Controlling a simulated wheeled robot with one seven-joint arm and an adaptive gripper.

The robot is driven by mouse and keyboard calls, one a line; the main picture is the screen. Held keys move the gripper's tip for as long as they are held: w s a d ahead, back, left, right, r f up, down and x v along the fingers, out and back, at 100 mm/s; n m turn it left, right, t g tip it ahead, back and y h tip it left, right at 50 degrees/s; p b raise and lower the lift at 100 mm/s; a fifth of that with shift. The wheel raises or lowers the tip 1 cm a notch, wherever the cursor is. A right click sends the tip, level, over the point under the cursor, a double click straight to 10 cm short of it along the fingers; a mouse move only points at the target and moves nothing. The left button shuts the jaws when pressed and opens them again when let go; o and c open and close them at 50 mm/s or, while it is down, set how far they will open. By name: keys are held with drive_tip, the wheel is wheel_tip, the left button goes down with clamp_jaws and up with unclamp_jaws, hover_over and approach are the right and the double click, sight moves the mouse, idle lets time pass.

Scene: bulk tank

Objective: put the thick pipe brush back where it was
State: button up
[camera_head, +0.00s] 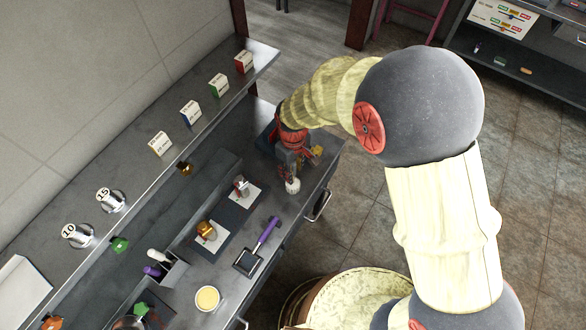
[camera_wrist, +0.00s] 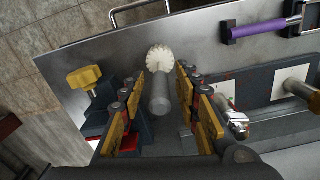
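The thick pipe brush has a round white bristle head and a grey cylindrical handle. In the wrist view the brush (camera_wrist: 160,82) lies between my fingers, bristles pointing away from my palm. My gripper (camera_wrist: 157,90) is open around it, with a visible gap on each side of the handle. In the head view the white brush head (camera_head: 292,186) shows just below my gripper (camera_head: 291,160), near the far end of the counter. The handle's lower end is hidden by my gripper, and I cannot tell what supports it.
A red and dark-blue fixture with a yellow knob (camera_wrist: 86,78) stands close beside my gripper. A purple-handled tool (camera_head: 268,232) lies along the counter's front edge. Dark mats hold a metal fitting (camera_head: 242,187) and a brass one (camera_head: 206,230). Small boxes (camera_head: 190,112) line the shelf.

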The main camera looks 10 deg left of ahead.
drive_tip(key=shift+r, duration=0.1)
wheel_tip(320, 180, up, 12)
drive_tip(key=shift+r+p, duration=0.1)
drive_tip(key=shift+p, duration=0.35)
drive_tip(key=d+r+m+t, duration=0.1)
drive_tip(key=d+r+m, duration=0.2)
drive_tip(key=d+r, duration=0.6)
drive_tip(key=s+d+r+m+t, duration=0.2)
drive_tip(key=s+d+r+m, duration=0.2)
drive_tip(key=s+d, duration=0.3)
drive_tip(key=s+d+r+m+t, duration=0.2)
drive_tip(key=s+d+r+m, duration=0.2)
drive_tip(key=d, duration=0.7)
drive_tip(key=s+r, duration=0.2)
drive_tip(key=s, duration=0.1)
drive_tip(key=shift+s+r+t, duration=0.25)
drive_tip(key=shift+r+t, duration=0.05)
drive_tip(key=shift+r, duration=0.05)
drive_tip(key=shift+f, duration=0.15)
wheel_tip(320, 180, down, 11)
drive_tip(key=b, duration=1.1)
